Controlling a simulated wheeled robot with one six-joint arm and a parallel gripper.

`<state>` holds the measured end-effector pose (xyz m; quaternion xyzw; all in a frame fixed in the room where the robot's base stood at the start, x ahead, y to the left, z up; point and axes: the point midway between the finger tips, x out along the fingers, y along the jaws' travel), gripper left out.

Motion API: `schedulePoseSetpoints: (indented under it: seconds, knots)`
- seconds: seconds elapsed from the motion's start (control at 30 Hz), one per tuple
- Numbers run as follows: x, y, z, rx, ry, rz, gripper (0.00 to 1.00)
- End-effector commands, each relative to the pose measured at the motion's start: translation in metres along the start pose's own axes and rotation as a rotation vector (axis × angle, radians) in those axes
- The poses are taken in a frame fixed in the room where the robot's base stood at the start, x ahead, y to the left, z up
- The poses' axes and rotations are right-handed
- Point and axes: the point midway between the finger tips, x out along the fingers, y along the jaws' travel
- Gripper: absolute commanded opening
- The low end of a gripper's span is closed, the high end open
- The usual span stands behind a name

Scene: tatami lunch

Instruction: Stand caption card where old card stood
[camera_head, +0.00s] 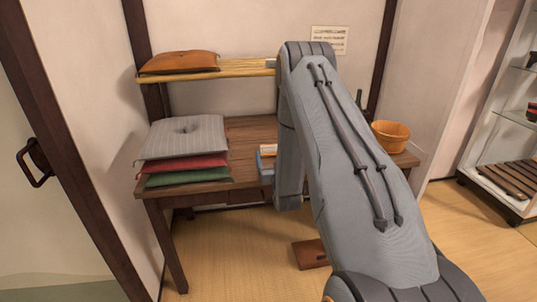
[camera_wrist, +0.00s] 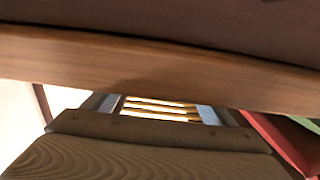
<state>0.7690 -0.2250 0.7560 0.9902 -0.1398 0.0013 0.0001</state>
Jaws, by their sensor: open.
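No caption card can be made out for sure in either view. In the head view my arm hides the middle of the wooden table (camera_head: 250,130) and most of my gripper. A small orange-and-white item (camera_head: 268,150) shows beside the arm at the table. In the wrist view two pale grey pieces, seemingly the fingers of my gripper (camera_wrist: 158,108), stand apart. A pale striped thing with orange-brown bands (camera_wrist: 160,112) shows between them. I cannot tell whether they touch it. The gripper is open.
Grey, red and green cushions (camera_head: 185,140) are stacked at the table's left. An orange cushion (camera_head: 180,62) lies on the wall shelf (camera_head: 245,68). A wooden tub (camera_head: 390,135) stands at the right. A brown flat piece (camera_head: 310,253) lies on the floor. A printed sheet (camera_head: 328,40) hangs on the wall.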

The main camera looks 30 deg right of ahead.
Motion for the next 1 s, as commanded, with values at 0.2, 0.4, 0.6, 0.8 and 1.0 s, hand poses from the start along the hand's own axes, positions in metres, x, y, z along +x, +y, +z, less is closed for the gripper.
schedulePoseSetpoints:
  seconds: [0.2, 0.4, 0.6, 0.8, 1.0]
  knots:
    - [0.022, -0.002, -0.003, 0.0, 0.0, -0.001, 0.78]
    - [0.051, -0.004, -0.005, 0.0, -0.001, -0.001, 0.78]
    - [0.063, -0.004, -0.005, 0.0, -0.002, -0.001, 0.78]
    - [0.063, -0.004, -0.005, 0.0, -0.003, -0.001, 0.75]
    - [0.063, -0.003, -0.005, 0.0, -0.003, -0.001, 0.41]
